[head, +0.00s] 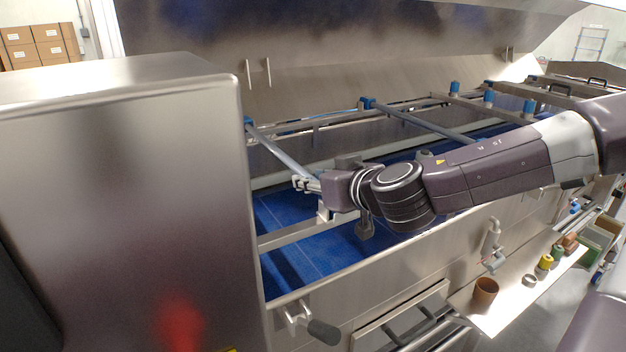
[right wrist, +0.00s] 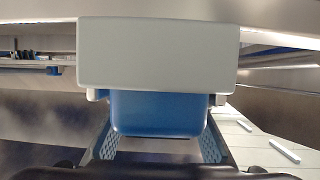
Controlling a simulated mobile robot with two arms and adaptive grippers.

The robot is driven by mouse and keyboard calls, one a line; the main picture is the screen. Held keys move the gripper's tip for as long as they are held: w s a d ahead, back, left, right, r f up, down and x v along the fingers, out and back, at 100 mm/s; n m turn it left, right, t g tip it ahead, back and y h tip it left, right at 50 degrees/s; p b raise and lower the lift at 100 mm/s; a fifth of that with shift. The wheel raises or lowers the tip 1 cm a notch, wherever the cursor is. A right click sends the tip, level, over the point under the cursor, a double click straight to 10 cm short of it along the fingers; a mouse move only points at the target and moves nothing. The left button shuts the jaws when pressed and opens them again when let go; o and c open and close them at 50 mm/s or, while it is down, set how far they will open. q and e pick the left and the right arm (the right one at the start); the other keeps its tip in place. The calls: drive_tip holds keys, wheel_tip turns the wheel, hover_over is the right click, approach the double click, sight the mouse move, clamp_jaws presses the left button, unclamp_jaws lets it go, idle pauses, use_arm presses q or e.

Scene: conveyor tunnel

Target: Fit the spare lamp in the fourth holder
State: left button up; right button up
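In the head view my right arm reaches in from the right over the blue belt, and its gripper (head: 308,184) is at the near end of the leftmost lamp tube (head: 280,150). That tube slants back to a blue fitting (head: 248,121) at the rear rail. In the right wrist view a blue block (right wrist: 158,113) fills the space between my two finger pads, which appear to touch its sides. A pale grey box-shaped part (right wrist: 158,52) sits against it and hides what is beyond. I take this to be the lamp's end. The holder under the gripper is hidden. My left gripper is out of view.
Another tube (head: 420,124) spans the tunnel further right, with several blue fittings beyond. The blue belt (head: 300,255) lies below. A tall steel housing (head: 120,200) closes the left side. A shelf (head: 510,306) at front right carries a brown cup (head: 485,294) and small jars.

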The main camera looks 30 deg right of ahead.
drive_tip(key=o, duration=0.5)
drive_tip(key=shift+s+f, duration=0.1)
wheel_tip(320, 180, up, 10)
drive_tip(key=shift+r, duration=0.1)
idle(0.6)
